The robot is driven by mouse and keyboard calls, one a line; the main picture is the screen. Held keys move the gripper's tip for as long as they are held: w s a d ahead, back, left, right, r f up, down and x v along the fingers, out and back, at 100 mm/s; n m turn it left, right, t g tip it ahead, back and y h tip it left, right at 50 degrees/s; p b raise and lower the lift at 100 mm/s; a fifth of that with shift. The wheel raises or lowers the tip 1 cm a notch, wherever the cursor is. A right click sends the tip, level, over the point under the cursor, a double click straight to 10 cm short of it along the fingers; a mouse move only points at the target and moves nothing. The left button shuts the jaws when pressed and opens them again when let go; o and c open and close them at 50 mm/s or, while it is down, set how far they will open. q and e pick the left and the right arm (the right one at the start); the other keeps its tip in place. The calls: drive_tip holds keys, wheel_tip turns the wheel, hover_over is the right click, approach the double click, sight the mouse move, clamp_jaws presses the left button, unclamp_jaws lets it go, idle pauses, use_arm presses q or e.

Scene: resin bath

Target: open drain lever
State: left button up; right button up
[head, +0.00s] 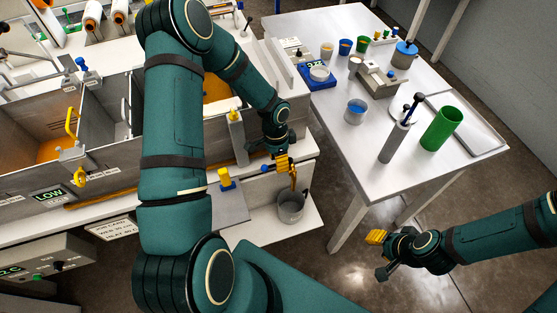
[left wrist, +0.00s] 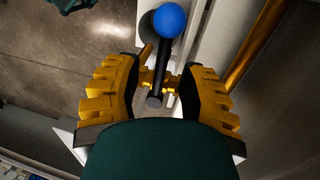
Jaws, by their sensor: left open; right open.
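The drain lever is a dark rod (left wrist: 159,72) with a blue ball knob (left wrist: 169,20), in the left wrist view. The rod lies between the two yellow fingers of my left gripper (left wrist: 158,95), which are spread apart on either side of it and do not close on it. In the head view a blue knob (head: 265,168) shows low on the bath's right end, beside my left gripper (head: 284,164). The lever's rod is mostly hidden there. My right gripper (head: 378,245) is open and empty in front of the white table, away from the lever.
A grey bucket (head: 291,208) stands on a low shelf below my left gripper. The resin bath (head: 118,176) is partly hidden by my left arm. A white table (head: 345,150) to the right holds cups, a scale, a green cylinder (head: 442,129) and a grey cylinder. Floor shows between.

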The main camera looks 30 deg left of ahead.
use_arm(q)
drive_tip(key=shift+s, duration=0.1)
clamp_jaws()
drive_tip(key=shift+d+f, duration=0.1)
use_arm(e)
drive_tip(key=shift+f, duration=0.1)
